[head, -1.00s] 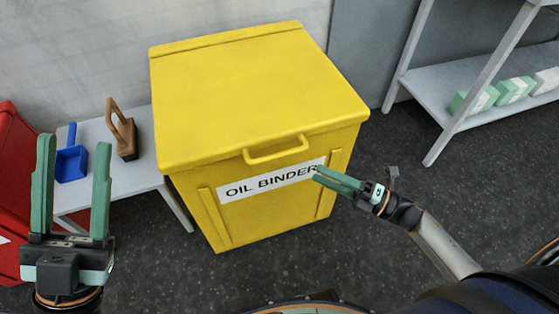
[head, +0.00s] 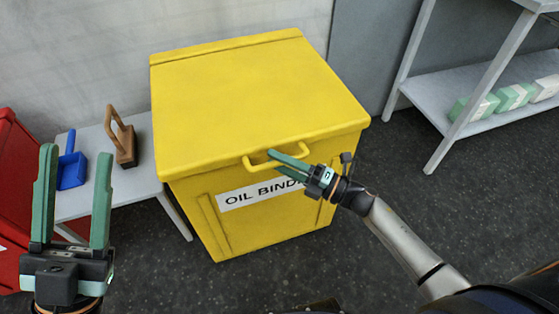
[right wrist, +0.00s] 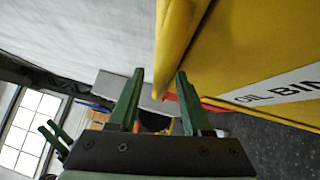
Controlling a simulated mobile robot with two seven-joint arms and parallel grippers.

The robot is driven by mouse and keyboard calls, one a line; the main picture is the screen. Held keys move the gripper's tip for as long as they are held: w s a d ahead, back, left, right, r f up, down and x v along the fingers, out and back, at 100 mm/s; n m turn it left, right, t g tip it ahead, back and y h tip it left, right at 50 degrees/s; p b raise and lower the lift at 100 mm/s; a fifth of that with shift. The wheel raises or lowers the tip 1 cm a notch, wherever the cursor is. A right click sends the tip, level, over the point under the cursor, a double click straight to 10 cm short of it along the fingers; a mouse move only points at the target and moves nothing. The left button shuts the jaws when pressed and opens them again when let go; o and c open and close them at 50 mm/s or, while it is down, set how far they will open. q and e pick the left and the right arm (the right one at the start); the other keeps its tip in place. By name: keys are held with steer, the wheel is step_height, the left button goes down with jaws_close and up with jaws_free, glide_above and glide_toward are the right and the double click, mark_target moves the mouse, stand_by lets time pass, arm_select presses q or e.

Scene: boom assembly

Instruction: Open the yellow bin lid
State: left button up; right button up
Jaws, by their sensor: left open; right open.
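The yellow bin (head: 235,232) stands in the middle of the head view with its lid (head: 250,95) down. A yellow loop handle (head: 248,163) sticks out from the lid's front edge. My right gripper (head: 275,160) is open at the handle, its fingertips overlapping it in the head view; I cannot tell whether they touch it. In the right wrist view, the open fingers (right wrist: 160,74) have a yellow edge of the bin (right wrist: 185,30) just beyond and beside them. My left gripper (head: 76,153) is open and empty at the lower left, away from the bin.
A low grey bench (head: 140,180) left of the bin holds a blue dustpan (head: 72,170) and a brown brush (head: 124,145). A red container (head: 15,190) is at the far left. A grey shelf (head: 480,95) with boxes stands at the right. Dark floor lies between.

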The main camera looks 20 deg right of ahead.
steer(key=shift+c, duration=0.4)
jaws_close()
stand_by(0.9)
